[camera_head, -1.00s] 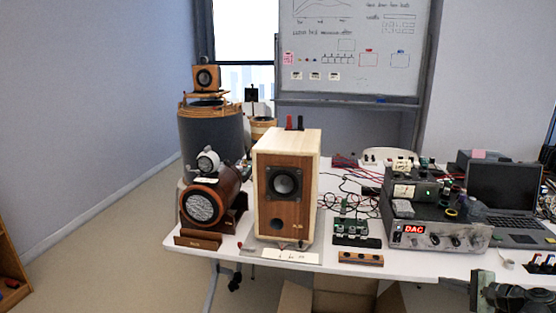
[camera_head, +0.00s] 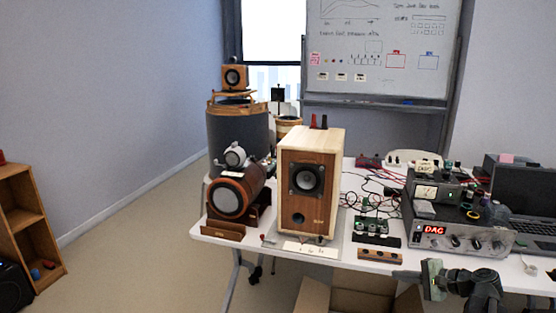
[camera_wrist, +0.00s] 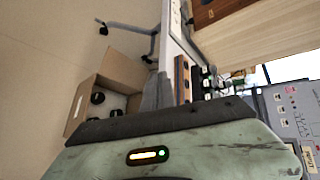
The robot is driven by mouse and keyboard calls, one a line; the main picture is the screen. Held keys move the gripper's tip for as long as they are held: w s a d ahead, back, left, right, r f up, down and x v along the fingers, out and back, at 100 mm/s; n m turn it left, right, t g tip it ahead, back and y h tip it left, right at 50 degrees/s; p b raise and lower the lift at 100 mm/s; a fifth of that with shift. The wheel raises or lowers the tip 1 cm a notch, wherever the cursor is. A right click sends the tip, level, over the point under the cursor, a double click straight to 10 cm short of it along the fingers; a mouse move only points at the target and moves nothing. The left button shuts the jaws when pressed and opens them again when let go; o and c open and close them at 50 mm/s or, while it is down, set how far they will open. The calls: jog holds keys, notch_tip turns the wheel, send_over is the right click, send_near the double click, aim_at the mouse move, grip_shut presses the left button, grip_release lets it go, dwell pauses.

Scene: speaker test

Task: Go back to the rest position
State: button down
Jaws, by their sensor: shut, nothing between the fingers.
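My gripper (camera_head: 400,276) shows at the lower right of the head view, in front of the table's near edge. It is shut and empty, and its tip points left. My green and black arm stretches to the right behind it.
The white table (camera_head: 330,259) carries a wooden speaker (camera_head: 310,180), a round speaker (camera_head: 236,195), a DAC amplifier (camera_head: 455,236) and a laptop (camera_head: 535,225). An open cardboard box (camera_wrist: 112,82) stands below. A wooden shelf (camera_head: 30,215) stands left; floor between is clear.

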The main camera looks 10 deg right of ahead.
jog(key=w+a+f+n+g+y, duration=0.1)
jog(key=w+a+f+n+g, duration=0.15)
jog(key=a, duration=1.15)
jog(key=s+a+f+n+g+h, duration=0.25)
jog(key=a+f+n+g, duration=0.2)
jog(key=a, duration=0.65)
jog(key=s+a+f+n+g+h, duration=0.25)
jog(key=s+a+f+n, duration=0.2)
jog(key=a, duration=0.65)
jog(key=s+d+n+h+p, duration=0.2)
jog(key=d+n+h, duration=0.15)
jog(key=d, duration=0.35)
notch_tip(320, 180, up, 19)
jog(key=p, duration=1.9)
jog(key=shift+m+g, duration=0.3)
jog(key=shift+g, duration=0.15)
jog(key=shift+d, duration=0.1)
